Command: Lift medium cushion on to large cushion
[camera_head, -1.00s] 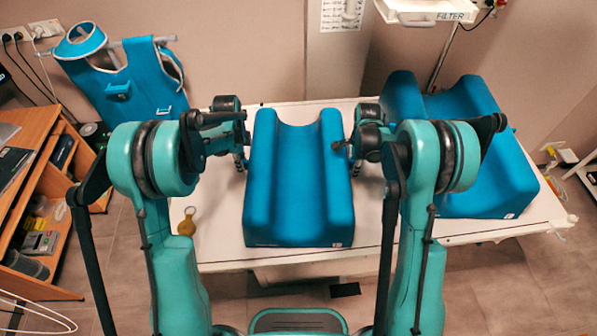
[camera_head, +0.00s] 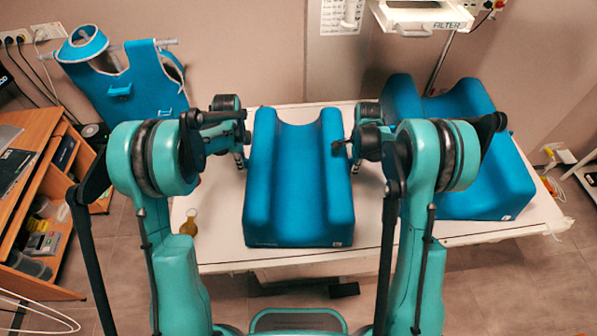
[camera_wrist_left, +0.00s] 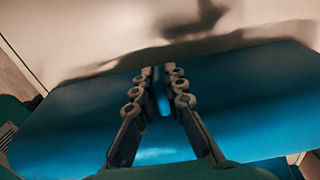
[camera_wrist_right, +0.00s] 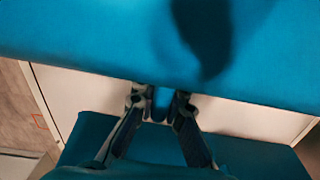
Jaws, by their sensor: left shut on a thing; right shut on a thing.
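The medium cushion (camera_head: 298,190) is blue with a grooved top. It is over the middle of the white table, between my two grippers; I cannot tell whether its underside touches the table. My left gripper (camera_head: 241,162) is shut at its left side, and my right gripper (camera_head: 339,149) is shut at its right side. Their fingers also show close together in the left wrist view (camera_wrist_left: 160,90) and right wrist view (camera_wrist_right: 160,104). The large cushion (camera_head: 470,190) is blue, with a wide trough, and sits at the table's right end, partly hidden by my right arm.
The white table (camera_head: 220,245) has a bare strip in front of the medium cushion. A small amber object (camera_head: 190,223) is on its left part. A wooden shelf unit (camera_head: 45,190) is at left, and a blue apron (camera_head: 130,88) hangs behind. A wall stands behind the table.

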